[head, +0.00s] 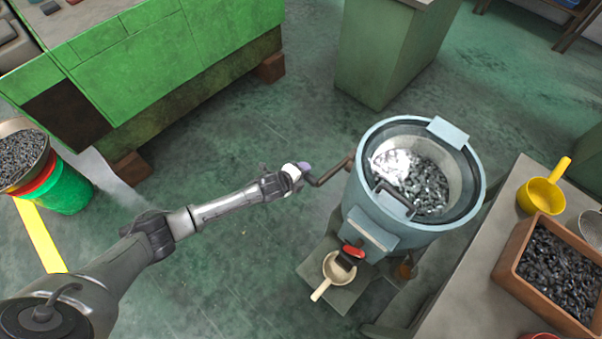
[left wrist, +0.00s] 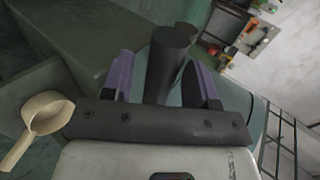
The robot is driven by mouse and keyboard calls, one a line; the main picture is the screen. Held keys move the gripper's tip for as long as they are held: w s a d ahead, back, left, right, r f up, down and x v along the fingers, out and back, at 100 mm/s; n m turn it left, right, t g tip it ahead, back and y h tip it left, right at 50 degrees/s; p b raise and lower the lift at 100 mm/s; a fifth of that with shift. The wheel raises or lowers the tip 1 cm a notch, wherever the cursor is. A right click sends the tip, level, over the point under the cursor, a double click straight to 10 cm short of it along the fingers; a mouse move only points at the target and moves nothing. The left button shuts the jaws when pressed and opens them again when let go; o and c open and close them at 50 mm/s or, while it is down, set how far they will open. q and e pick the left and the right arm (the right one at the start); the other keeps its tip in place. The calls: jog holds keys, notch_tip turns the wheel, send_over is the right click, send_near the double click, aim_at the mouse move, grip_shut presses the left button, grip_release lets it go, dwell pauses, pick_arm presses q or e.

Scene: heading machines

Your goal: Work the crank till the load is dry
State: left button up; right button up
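A blue-grey drum machine (head: 362,200) stands right of centre in the head view. Its top shows a load of shiny metal pieces (head: 415,180) inside. A brown crank (head: 332,174) sticks out from its left side. My left gripper (head: 305,170) is at the crank's outer end. In the left wrist view its purple fingers (left wrist: 162,80) stand on either side of the dark crank handle (left wrist: 168,62), with a gap visible beside the handle. The gripper looks open around it. My right gripper is in neither view.
A cream scoop (head: 337,268) sits below the drum's red-handled spout (head: 352,252). A table (head: 480,275) at right holds a wooden box of dark pieces (head: 515,262) and a yellow scoop (head: 541,194). A green bucket (head: 68,190) stands at left. Floor around my left forearm is clear.

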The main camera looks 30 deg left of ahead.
pick_arm(q)
jog(key=shift+o, duration=0.2)
jog(key=shift+r, duration=0.1)
jog(key=shift+s+r, duration=0.1)
jog(key=shift+s, duration=0.05)
jog(key=p+v, duration=0.4)
jog(key=v, duration=0.9)
jog(key=shift+s, duration=0.2)
